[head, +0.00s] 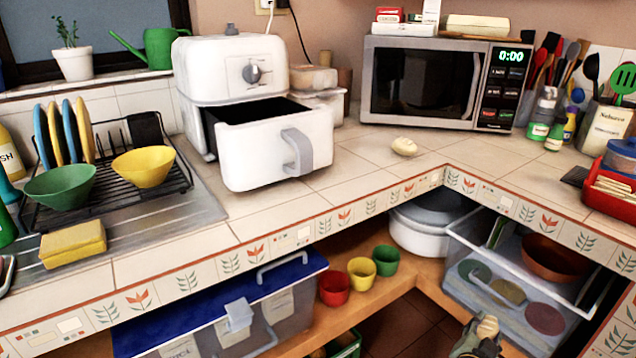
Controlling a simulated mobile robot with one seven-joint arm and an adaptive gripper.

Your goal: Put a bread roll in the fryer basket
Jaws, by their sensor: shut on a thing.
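The white air fryer (232,70) stands at the back left of the counter. Its fryer basket (262,150) is pulled out toward the front; the dark inside shows only in part and its floor is hidden. A pale bread roll (404,146) lies on the tiled counter, right of the basket and in front of the microwave. My gripper (482,338) is at the bottom edge, low and in front of the counter, well away from the basket. It is shut on a small tan thing (488,327) that looks like a bread roll; most of the gripper is cut off.
A microwave (420,85) stands behind the loose roll. A dish rack (110,180) with bowls and plates is left of the fryer. The counter's tiled front edge (350,213) runs between my gripper and the basket. Bins and cups sit on the shelf below. Counter right of the basket is mostly clear.

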